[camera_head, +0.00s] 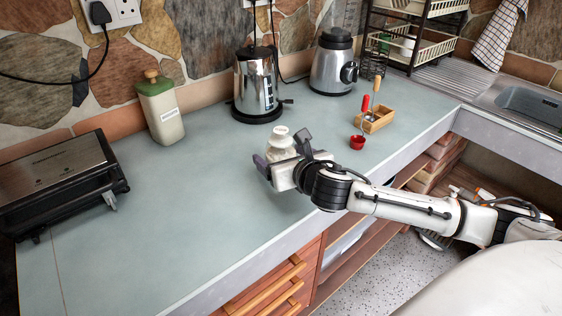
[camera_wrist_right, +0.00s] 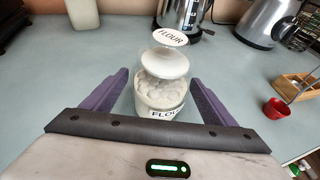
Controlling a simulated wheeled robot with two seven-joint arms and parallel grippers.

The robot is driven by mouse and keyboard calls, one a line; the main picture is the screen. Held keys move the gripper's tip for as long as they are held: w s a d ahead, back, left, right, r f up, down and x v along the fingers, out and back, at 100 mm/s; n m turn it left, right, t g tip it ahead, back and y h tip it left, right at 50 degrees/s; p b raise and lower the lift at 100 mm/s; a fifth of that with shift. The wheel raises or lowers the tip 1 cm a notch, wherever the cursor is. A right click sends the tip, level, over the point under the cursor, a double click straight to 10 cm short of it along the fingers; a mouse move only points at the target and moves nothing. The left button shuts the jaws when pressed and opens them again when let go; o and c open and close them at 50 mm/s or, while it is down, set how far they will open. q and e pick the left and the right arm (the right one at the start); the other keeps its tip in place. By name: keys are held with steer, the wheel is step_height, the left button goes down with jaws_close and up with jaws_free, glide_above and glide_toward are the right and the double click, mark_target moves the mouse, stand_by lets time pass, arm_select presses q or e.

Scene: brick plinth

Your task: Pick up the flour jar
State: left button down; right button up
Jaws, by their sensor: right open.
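The flour jar (camera_wrist_right: 161,92) stands upright on the counter, a clear jar with white contents, a pale rounded lid and a FLOUR label. It also shows in the head view (camera_head: 281,139), partly hidden behind my right gripper (camera_head: 282,148). The right gripper is open, with one purple finger on each side of the jar in the wrist view (camera_wrist_right: 158,82). A gap seems to show beside each finger; I cannot tell whether either touches the glass. My left gripper is not in view.
A red cup (camera_head: 357,142) and a wooden box (camera_head: 379,120) lie to the right. A grill (camera_head: 60,180) is at left. The counter's middle left is clear.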

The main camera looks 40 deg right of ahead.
steer(key=c, duration=1.6)
steer(key=shift+r, duration=0.2)
